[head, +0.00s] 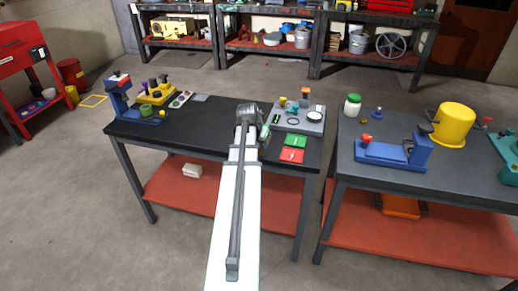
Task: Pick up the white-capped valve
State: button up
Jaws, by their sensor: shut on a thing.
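My gripper (248,112) is at the far end of my arm, over the black table near the left edge of the grey tray. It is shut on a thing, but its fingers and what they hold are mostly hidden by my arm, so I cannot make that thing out. A small pale greenish part (264,134) shows just right of the arm. On the grey tray (318,129) stand small parts with orange, yellow and dark tops, a dark ring and a small white-topped round part (315,117). I cannot tell whether that is the white-capped valve.
Green (296,140) and red (291,156) cards lie in front of the tray. Blue (122,97) and yellow (157,93) fixtures stand at the table's left. The right table holds a green-lidded jar (352,105), a blue vise (392,153) and a yellow bucket (452,124). The black table's left middle is clear.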

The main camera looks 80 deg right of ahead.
grip_shut()
jog(key=shift+r, duration=0.1)
notch_tip(320, 180, up, 9)
jog(key=shift+f, duration=0.1)
jog(key=shift+s+r, duration=0.1)
jog(key=shift+r, duration=0.2)
jog(key=shift+s+d+r, duration=0.1)
jog(key=shift+s, duration=0.25)
jog(key=s+d+f, duration=0.1)
jog(key=s+d, duration=0.3)
jog(key=d, duration=0.7)
jog(key=s+d, duration=0.5)
jog(key=d, duration=0.5)
jog(key=shift+s+d+f, duration=0.3)
jog(key=shift+d+f, duration=0.1)
